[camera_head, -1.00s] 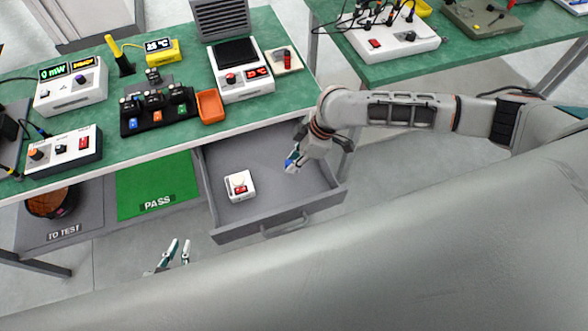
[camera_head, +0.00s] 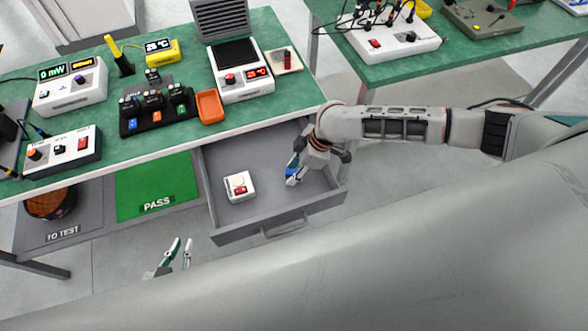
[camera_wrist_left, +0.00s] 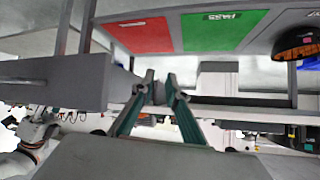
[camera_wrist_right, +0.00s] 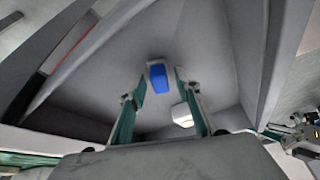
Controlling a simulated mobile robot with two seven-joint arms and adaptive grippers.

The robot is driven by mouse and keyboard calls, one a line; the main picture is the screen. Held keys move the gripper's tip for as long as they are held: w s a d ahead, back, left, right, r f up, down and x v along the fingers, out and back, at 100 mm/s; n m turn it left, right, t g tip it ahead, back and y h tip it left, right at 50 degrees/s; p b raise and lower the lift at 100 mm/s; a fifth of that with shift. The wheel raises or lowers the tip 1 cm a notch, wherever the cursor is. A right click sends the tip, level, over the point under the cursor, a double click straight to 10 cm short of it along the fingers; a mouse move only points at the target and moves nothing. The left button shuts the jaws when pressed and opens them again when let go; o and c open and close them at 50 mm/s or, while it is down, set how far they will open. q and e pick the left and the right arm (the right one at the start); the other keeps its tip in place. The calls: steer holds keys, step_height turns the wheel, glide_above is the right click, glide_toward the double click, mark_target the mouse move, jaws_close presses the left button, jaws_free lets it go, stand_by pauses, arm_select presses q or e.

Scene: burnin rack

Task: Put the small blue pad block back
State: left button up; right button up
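The small blue pad block (camera_head: 291,173) is low in the open drawer, near its right side. It also shows in the right wrist view (camera_wrist_right: 159,78), between or just beyond the fingertips of my right gripper (camera_wrist_right: 160,82). The fingers look slightly apart from it on both sides. In the head view my right gripper (camera_head: 294,179) reaches down into the drawer and partly covers the block. My left gripper (camera_head: 180,245) is open and empty in front of the bench, left of the drawer; its two fingers also show in the left wrist view (camera_wrist_left: 160,76).
The grey drawer (camera_head: 282,218) is pulled out under the green bench (camera_head: 250,113). A white device with a red button (camera_head: 240,187) sits in its left part. A green PASS mat (camera_head: 157,183) lies left of the drawer. The drawer walls stand close around my right gripper.

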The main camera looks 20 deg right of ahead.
steer(key=shift+r, duration=0.15)
arm_select(q)
steer(key=shift+s+a+f+p, duration=0.3)
steer(key=shift+s+a+p, duration=0.15)
steer(key=shift+a+p, duration=0.15)
arm_select(e)
steer(key=v, duration=1.2)
arm_select(q)
steer(key=shift+w+r, duration=0.1)
steer(key=shift+r, duration=0.05)
arm_select(e)
steer(key=shift+a+r, duration=0.1)
steer(key=shift+s, duration=0.1)
